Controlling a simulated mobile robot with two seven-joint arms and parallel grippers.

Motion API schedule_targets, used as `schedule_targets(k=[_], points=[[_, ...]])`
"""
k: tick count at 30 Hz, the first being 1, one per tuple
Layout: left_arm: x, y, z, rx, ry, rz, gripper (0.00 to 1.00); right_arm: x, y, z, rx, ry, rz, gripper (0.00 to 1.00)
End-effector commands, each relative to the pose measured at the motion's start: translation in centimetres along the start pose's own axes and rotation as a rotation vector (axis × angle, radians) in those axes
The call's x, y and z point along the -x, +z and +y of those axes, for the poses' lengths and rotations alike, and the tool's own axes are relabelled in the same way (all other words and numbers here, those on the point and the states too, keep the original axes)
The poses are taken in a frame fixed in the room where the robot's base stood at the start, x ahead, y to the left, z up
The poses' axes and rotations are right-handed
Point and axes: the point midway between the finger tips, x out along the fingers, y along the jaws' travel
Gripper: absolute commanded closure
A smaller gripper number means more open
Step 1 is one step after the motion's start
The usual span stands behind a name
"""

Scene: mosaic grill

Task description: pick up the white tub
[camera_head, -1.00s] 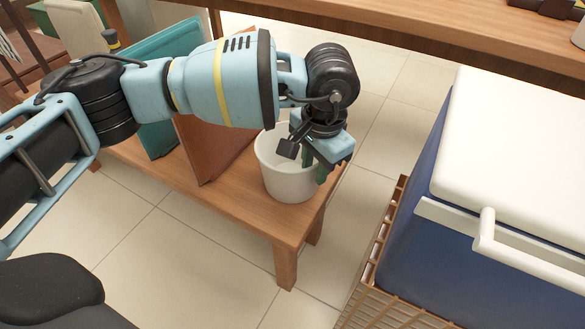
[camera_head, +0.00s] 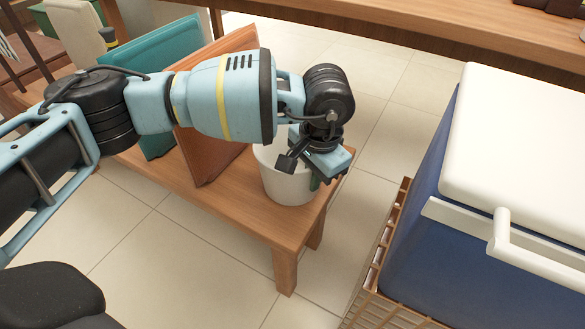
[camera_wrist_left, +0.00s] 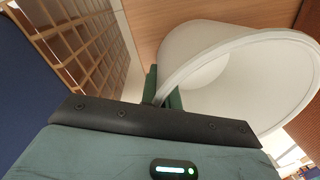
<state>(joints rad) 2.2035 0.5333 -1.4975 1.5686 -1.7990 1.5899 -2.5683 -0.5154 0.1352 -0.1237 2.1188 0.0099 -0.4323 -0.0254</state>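The white tub (camera_head: 286,187) stands upright near the right end of the low wooden bench (camera_head: 240,205). My left gripper (camera_head: 312,172) is at the tub's right rim, pointing down, one finger outside the wall and the other on the inner side. In the left wrist view the two green fingers (camera_wrist_left: 163,90) are close together with the rim of the tub (camera_wrist_left: 240,75) between them. They look shut on the wall; the tips are partly hidden. The wrist and hand cover part of the tub's opening. My right gripper is not in view.
A brown panel (camera_head: 205,150) and a teal panel (camera_head: 157,140) lean on the bench left of the tub. A blue cooler with a white lid (camera_head: 520,150) sits on a slatted wooden crate (camera_head: 385,312) at the right. Tiled floor lies between bench and crate.

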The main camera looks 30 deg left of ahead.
Motion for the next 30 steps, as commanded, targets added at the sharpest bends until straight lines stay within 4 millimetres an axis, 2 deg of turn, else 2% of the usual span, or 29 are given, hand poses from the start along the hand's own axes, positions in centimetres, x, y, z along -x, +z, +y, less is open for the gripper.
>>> schedule_targets(k=[8, 21, 25, 30], points=[[0.8, -0.1, -0.1, 0.0, 0.0, 0.003, 1.0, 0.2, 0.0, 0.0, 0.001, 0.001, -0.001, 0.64], [8.4, 0.0, -0.6, 0.0, -0.001, 0.003, 1.0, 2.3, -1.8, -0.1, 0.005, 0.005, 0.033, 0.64], [9.6, 0.0, -0.7, 0.0, 0.0, 0.002, 1.0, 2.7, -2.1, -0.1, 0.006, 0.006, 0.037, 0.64], [10.1, 0.0, -0.8, 0.0, 0.0, 0.0, 1.0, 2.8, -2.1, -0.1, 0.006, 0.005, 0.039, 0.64]])
